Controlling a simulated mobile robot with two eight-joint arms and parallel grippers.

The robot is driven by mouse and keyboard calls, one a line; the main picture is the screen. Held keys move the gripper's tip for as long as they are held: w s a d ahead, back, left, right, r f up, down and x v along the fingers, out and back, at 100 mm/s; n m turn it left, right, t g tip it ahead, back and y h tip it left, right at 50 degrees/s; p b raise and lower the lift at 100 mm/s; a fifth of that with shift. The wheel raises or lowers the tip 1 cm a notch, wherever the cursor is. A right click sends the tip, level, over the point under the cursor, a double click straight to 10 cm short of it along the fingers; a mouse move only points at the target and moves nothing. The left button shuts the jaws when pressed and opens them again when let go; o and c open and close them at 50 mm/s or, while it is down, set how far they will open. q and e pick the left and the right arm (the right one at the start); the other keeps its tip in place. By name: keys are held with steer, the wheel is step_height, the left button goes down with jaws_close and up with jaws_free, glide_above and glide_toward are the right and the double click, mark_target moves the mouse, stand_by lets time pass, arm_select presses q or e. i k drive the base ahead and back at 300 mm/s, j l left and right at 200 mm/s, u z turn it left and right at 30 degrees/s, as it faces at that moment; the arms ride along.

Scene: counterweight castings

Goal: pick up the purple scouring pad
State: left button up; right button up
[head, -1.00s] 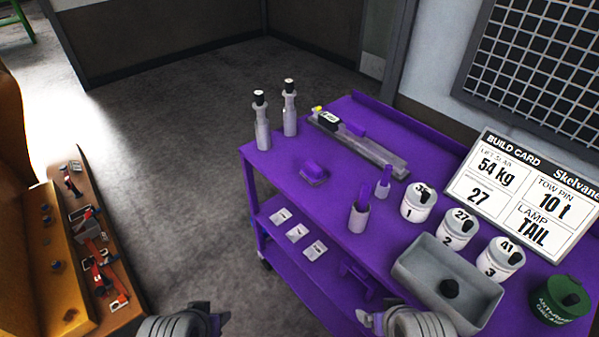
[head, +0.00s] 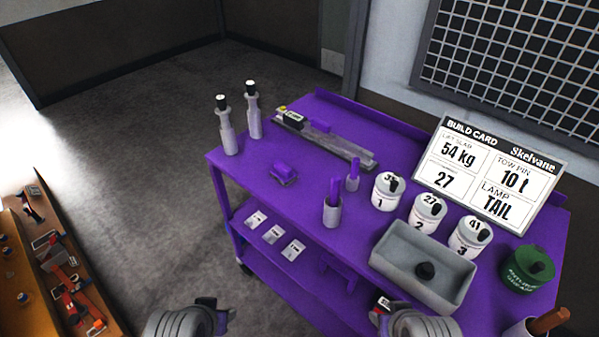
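A small purple block with a greyish lower part (head: 284,174) lies on the purple cart top (head: 250,178), left of the middle; it looks like the scouring pad, though its texture is too small to make out. A second small purple piece (head: 320,126) sits by the long grey rail at the back. My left gripper (head: 216,315) is at the bottom edge, in front of the cart and well short of the pad. My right gripper (head: 382,308) is at the bottom, right of centre, near the cart's front side. Both grippers' fingertips are mostly hidden or cut off.
Two grey bottles (head: 227,130) stand at the cart's left corner. A grey cup with a purple handle (head: 332,212) stands right of the pad. Numbered white pots (head: 387,191), a grey tray (head: 440,285) and a green tin (head: 527,270) fill the right. Cart top around the pad is clear.

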mark_target(282, 172)
steer(key=i+j+z, duration=0.1)
steer(key=z, duration=0.35)
steer(key=j+z, duration=0.2)
steer(key=z, duration=0.25)
steer(key=i+j+z, duration=0.1)
steer(key=z, duration=0.35)
steer(key=j+z, duration=0.45)
steer(key=j, duration=0.7)
